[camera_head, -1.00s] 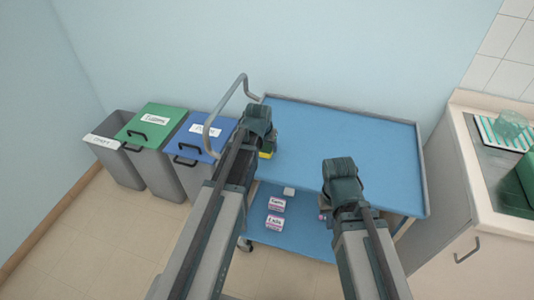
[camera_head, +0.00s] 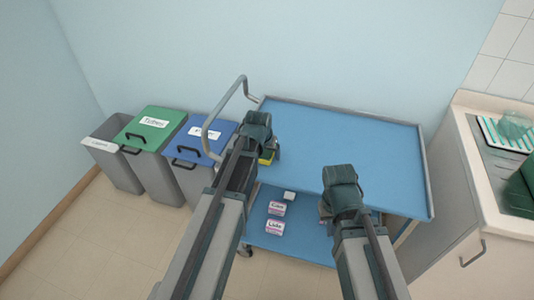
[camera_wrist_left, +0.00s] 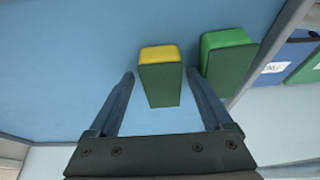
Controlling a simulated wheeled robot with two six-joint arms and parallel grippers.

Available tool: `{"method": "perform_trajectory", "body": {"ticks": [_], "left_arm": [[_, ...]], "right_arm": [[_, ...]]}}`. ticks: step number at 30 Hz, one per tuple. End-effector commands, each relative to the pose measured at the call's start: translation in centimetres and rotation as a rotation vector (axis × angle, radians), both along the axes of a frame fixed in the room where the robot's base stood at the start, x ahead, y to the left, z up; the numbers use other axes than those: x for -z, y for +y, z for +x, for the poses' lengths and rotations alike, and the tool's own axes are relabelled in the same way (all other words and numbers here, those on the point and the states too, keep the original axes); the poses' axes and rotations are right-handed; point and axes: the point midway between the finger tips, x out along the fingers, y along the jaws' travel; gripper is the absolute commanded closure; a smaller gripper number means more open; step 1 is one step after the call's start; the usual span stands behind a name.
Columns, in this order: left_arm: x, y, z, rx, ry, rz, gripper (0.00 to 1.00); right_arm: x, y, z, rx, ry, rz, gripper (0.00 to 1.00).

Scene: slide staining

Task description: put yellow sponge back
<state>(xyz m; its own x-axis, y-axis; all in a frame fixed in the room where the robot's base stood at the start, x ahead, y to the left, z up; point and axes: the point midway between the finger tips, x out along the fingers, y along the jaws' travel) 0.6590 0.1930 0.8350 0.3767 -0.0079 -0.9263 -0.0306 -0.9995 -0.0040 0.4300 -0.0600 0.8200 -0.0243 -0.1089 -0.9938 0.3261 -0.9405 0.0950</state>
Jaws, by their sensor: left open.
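The yellow sponge (camera_wrist_left: 160,54), with dark green sides, rests on the blue top of the trolley in the left wrist view. A corner of yellow (camera_head: 267,157) shows beside my left gripper in the head view. My left gripper (camera_wrist_left: 160,76) is open, with one finger on each side of the yellow sponge and gaps showing on both sides. In the head view my left gripper (camera_head: 258,128) is over the trolley's left edge and hides most of the sponge. My right gripper (camera_head: 341,182) is over the trolley's front edge; its fingers are hidden.
A green sponge (camera_wrist_left: 230,55) stands close to the right of the yellow one in the left wrist view. The trolley top (camera_head: 350,140) is otherwise clear. Small boxes (camera_head: 276,209) lie on its lower shelf. Bins (camera_head: 160,130) stand left; a sink counter (camera_head: 470,190) stands right.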

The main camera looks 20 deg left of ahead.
Motion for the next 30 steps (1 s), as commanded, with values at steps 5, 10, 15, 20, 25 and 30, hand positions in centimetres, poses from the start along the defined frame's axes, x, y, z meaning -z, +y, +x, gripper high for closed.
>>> {"method": "perform_trajectory", "body": {"ticks": [5, 10, 15, 20, 25, 30], "left_arm": [[-0.3, 0.0, 0.0, 0.000, 0.000, 0.000, 0.17], [-1.5, 0.0, -0.4, 0.000, 0.000, 0.000, 0.17], [-3.6, 0.0, -1.2, 0.000, 0.000, 0.000, 0.17], [-6.1, 0.0, -2.2, 0.000, 0.000, 0.000, 0.17], [-8.8, 0.1, -3.3, 0.000, 0.000, 0.000, 0.17], [-10.9, 0.1, -4.2, 0.000, 0.000, 0.000, 0.17]], "right_arm": [[-0.3, 0.0, 0.0, 0.000, 0.000, 0.000, 1.00], [-1.5, 0.0, 0.0, 0.000, 0.000, 0.000, 1.00], [-3.6, 0.0, 0.0, 0.000, 0.000, 0.000, 1.00], [-6.1, 0.0, 0.0, 0.000, 0.000, 0.000, 1.00], [-8.8, 0.0, 0.0, 0.000, 0.000, 0.000, 1.00], [-10.9, 0.0, 0.0, 0.000, 0.000, 0.000, 1.00]]}}
